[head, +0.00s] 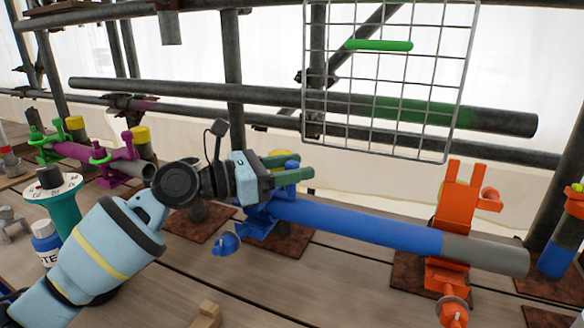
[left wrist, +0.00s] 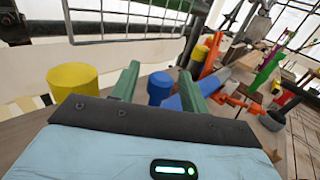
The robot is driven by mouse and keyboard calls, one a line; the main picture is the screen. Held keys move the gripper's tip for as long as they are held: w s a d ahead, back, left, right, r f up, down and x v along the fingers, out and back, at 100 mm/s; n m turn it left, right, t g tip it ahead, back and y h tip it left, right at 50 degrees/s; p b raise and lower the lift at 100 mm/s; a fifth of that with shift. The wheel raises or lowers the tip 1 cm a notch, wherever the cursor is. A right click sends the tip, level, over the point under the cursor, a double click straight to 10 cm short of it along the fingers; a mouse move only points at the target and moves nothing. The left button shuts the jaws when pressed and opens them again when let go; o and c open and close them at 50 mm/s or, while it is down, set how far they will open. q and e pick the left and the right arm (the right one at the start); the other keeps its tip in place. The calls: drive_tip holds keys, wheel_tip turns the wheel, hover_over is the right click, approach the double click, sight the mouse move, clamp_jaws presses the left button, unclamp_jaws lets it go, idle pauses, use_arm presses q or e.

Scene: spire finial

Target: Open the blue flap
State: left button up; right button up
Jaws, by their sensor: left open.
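A blue clamp (head: 258,212) sits on the left end of a tube (head: 360,228) painted blue with a grey right end. A blue round nut (head: 226,243) hangs at its front. The clamp's upper part, where its flap would be, is largely hidden by my left gripper, so I cannot tell the flap's position. My left gripper (head: 287,168) is open above the clamp, with green fingers pointing right. A blue cylinder (left wrist: 160,88) shows between the fingers (left wrist: 159,85) in the left wrist view; I cannot tell whether they touch it. My right gripper is not in view.
An orange clamp (head: 455,215) with a raised part holds the tube's right side. A wire grid (head: 385,80) hangs above. Purple and green clamps (head: 100,152) stand left. A teal dial post (head: 58,210) and bottle (head: 45,240) stand near my arm. A wooden block (head: 207,314) lies in front.

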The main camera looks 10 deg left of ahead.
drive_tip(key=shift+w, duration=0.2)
use_arm(q)
drive_tip(key=shift+c, duration=0.2)
clamp_jaws()
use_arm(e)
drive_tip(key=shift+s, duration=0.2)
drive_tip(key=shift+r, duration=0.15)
